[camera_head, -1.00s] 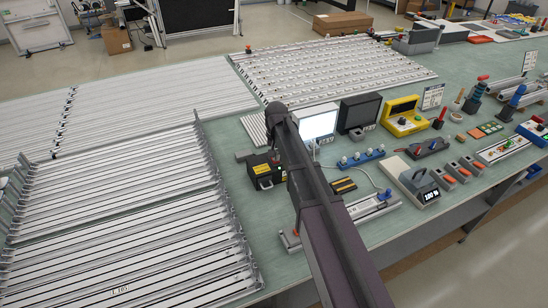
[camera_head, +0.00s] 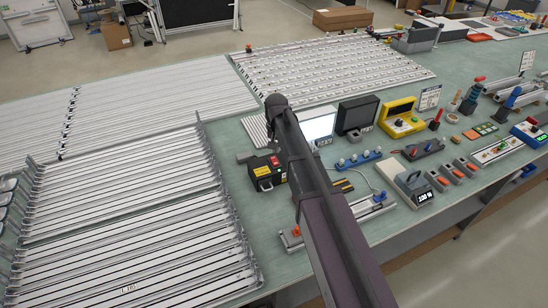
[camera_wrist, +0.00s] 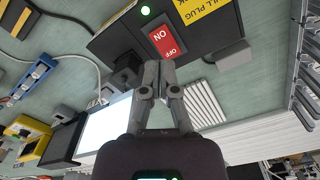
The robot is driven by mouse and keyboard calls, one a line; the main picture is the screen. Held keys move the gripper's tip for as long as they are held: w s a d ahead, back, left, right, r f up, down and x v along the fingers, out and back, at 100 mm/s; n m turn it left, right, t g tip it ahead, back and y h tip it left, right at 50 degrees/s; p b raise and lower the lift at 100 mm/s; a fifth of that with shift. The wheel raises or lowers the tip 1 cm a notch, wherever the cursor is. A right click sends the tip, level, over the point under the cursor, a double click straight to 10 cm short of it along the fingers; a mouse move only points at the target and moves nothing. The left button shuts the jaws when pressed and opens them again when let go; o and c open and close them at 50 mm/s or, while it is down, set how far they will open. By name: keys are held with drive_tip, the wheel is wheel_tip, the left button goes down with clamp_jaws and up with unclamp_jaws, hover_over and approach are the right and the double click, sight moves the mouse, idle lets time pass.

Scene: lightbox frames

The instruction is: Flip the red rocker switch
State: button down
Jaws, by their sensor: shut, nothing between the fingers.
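The red rocker switch (camera_wrist: 167,41) is set in a black box (camera_wrist: 115,32) and shows large in the wrist view, with its white ON lettering upside down. A lit green lamp (camera_wrist: 145,10) is beside it. My gripper (camera_wrist: 159,66) is shut and empty, its fingertips just below the switch in the picture; I cannot tell whether they touch the box. In the head view the box (camera_head: 263,184) stands left of my arm, with the red switch (camera_head: 275,161) small on top. My gripper is hidden behind my arm there.
A yellow label (camera_wrist: 208,12) is on the box, and a grey block (camera_wrist: 230,54) sits beside the switch. A white screen (camera_head: 318,125) and a dark monitor (camera_head: 357,113) stand behind my arm. Slatted racks (camera_head: 120,215) fill the left bench.

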drive_tip(key=shift+r+p, duration=0.4)
drive_tip(key=shift+r, duration=0.15)
drive_tip(key=s+d, duration=0.7)
drive_tip(key=s, duration=0.4)
drive_tip(key=s+d+n, duration=0.1)
drive_tip(key=s+d, duration=0.7)
drive_tip(key=s, duration=0.3)
drive_tip(key=shift+s+d+f+b, duration=0.2)
drive_tip(key=shift+s+f+b, duration=0.05)
drive_tip(key=shift+s+b, duration=0.1)
drive_tip(key=c, duration=1.4)
unclamp_jaws()
